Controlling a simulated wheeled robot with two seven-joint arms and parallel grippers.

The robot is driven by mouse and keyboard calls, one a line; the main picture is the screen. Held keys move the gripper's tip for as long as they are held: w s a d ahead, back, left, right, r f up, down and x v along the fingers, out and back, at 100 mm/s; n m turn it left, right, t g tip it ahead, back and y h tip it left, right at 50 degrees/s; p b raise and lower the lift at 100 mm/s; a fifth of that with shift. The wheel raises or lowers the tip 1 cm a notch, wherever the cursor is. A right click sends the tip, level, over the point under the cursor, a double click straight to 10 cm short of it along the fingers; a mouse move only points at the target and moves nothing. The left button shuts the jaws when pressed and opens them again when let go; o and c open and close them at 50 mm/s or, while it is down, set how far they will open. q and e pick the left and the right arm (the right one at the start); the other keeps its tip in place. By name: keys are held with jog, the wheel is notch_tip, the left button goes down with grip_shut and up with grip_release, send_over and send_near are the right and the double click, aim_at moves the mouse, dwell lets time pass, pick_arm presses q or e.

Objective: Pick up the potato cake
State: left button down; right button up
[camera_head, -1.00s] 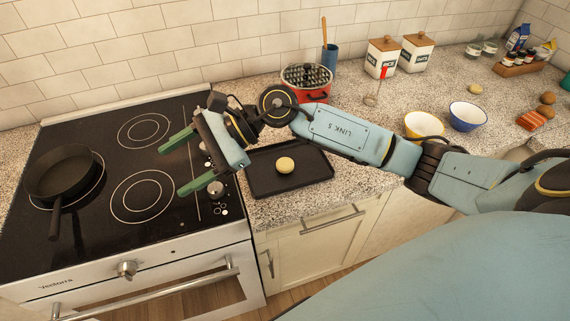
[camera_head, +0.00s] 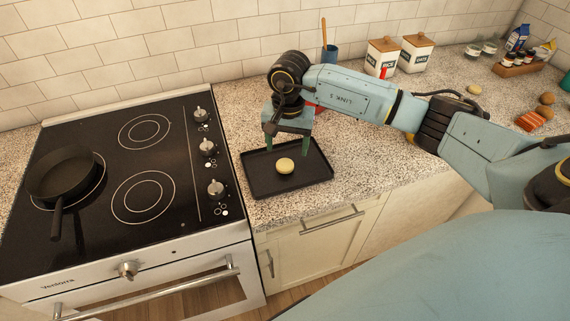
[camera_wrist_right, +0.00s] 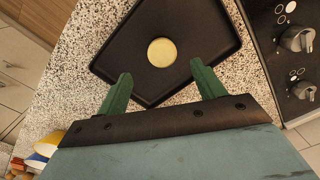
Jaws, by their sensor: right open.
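The potato cake (camera_head: 285,165) is a small round pale-yellow disc lying on a black tray (camera_head: 255,181) on the counter. In the right wrist view the cake (camera_wrist_right: 162,52) lies on the tray (camera_wrist_right: 120,50), ahead of the fingertips and roughly midway between them. My right gripper (camera_head: 287,146) is open and points down over the back part of the tray, just behind the cake. Its green fingers (camera_wrist_right: 165,84) are spread wide and empty, apart from the cake. My left gripper is not in view.
A black stovetop (camera_head: 100,235) with a frying pan (camera_head: 62,175) and knobs (camera_head: 215,188) is left of the tray. Behind my right arm stand a blue utensil cup (camera_head: 330,53) and two white canisters (camera_head: 416,55). Speckled counter (camera_head: 350,172) right of the tray is clear.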

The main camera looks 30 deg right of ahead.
aim_at(285, 163)
jog(key=shift+w+a+f+p, duration=0.1)
jog(key=shift+f+p, duration=0.15)
jog(key=shift+f, duration=1.3)
jog(key=shift+w+a+f+p, duration=0.1)
jog(key=shift+f+p, duration=0.15)
jog(key=shift+f, duration=1.3)
jog(key=shift+c, duration=0.2)
jog(key=c, duration=1)
jog(key=shift+r, duration=0.1)
